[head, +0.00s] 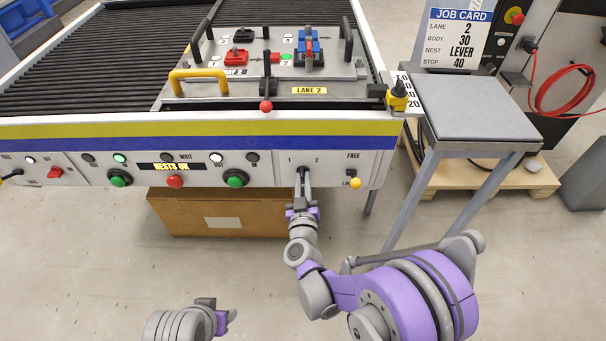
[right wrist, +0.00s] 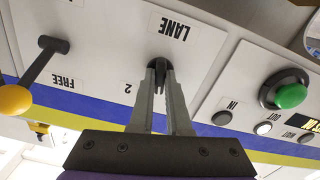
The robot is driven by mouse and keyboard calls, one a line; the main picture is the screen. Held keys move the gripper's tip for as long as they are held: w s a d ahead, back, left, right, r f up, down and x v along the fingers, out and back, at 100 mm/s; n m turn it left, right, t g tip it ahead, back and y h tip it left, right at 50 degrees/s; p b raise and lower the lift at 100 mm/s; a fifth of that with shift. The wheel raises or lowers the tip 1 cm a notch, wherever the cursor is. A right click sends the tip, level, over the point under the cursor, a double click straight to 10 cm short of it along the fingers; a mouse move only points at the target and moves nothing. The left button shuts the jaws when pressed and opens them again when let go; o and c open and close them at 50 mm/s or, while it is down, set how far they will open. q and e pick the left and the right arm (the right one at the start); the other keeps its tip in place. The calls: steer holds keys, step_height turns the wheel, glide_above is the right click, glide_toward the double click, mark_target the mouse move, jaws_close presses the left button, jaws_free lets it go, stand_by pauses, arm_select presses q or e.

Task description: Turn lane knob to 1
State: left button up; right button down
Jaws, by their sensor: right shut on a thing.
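The lane knob (right wrist: 158,67) is a small black knob on the white front panel, under the digits 1 and 2 in the head view. My right gripper (head: 304,180) reaches up to it from below and is shut on it. In the right wrist view, which is upside down, the two grey fingers (right wrist: 160,80) close around the knob beside the LANE label (right wrist: 175,28) and the digit 2. The fingers hide which digit the knob points to. My left wrist (head: 205,315) shows at the bottom of the head view, away from the panel, its fingers not clear.
A yellow-tipped FREE/LOCK lever (head: 355,182) is right of the knob, and a green button (head: 236,179) is to its left. The fixture tray (head: 200,105) on the rollers has a LANE 2 sign (head: 309,91). The job card (head: 459,40) reads lane 2. A grey-topped stand (head: 478,108) is at the right.

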mark_target(303, 178)
steer(key=n, duration=0.3)
steer(key=shift+n, duration=0.3)
steer(key=c, duration=0.9)
jaws_free()
steer(key=shift+s, duration=0.1)
steer(key=s, duration=0.4)
steer(key=shift+s, duration=0.4)
